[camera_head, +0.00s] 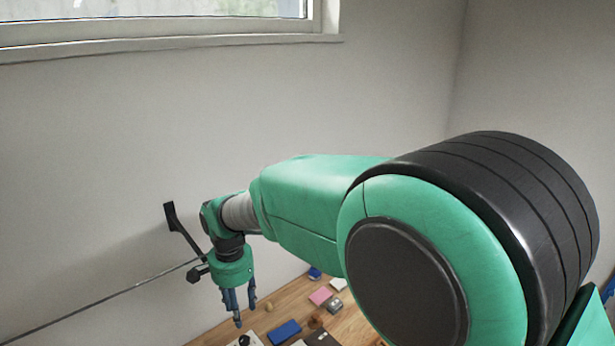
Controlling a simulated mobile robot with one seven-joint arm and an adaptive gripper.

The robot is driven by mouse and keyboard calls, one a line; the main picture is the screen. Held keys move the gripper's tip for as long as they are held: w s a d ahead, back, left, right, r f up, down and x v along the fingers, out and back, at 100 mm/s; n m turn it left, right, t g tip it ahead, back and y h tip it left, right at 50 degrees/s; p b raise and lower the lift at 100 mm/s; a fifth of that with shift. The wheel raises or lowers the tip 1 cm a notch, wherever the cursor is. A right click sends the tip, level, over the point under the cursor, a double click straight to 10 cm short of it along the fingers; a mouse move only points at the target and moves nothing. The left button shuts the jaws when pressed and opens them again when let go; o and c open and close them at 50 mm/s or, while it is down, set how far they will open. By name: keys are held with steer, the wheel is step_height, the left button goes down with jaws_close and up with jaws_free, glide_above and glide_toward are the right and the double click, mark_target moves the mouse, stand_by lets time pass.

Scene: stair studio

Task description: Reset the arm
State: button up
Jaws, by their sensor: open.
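My green and black arm reaches from the lower right toward the left. My gripper (237,315) hangs pointing down at the arm's far end, above the left part of a wooden table (265,313). Its blue-grey fingers are open, and I see nothing held between them. My arm hides much of the table's right side.
On the table lie a blue object (284,332), a pink block (320,296), a white block (338,284) and several small items. A black bracket (183,232) with a thin rail (100,300) is near the wall, left of my gripper. A window (160,30) is above.

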steer(key=s+d+r+n+t+b, duration=0.1)
steer(key=d+r+b, duration=0.15)
steer(key=d, duration=0.55)
steer(key=s+d+r+t+y+b, duration=0.1)
steer(key=s+d+r, duration=0.15)
steer(key=d, duration=0.55)
steer(key=s+d+r+n+b, duration=0.15)
steer(key=d+r, duration=0.25)
steer(key=d, duration=0.4)
steer(key=s+d+f+t+b, duration=0.1)
steer(key=s+d+f+b, duration=0.1)
steer(key=s+d, duration=0.6)
steer(key=s+d+f+n+t+h+b, duration=0.1)
steer(key=s+d+f+t+b, duration=0.1)
steer(key=s+d+b, duration=0.3)
steer(key=s+d, duration=0.4)
steer(key=d, duration=0.2)
steer(key=shift+f+t, duration=0.25)
steer(key=shift+t, duration=0.05)
steer(key=shift+n, duration=0.25)
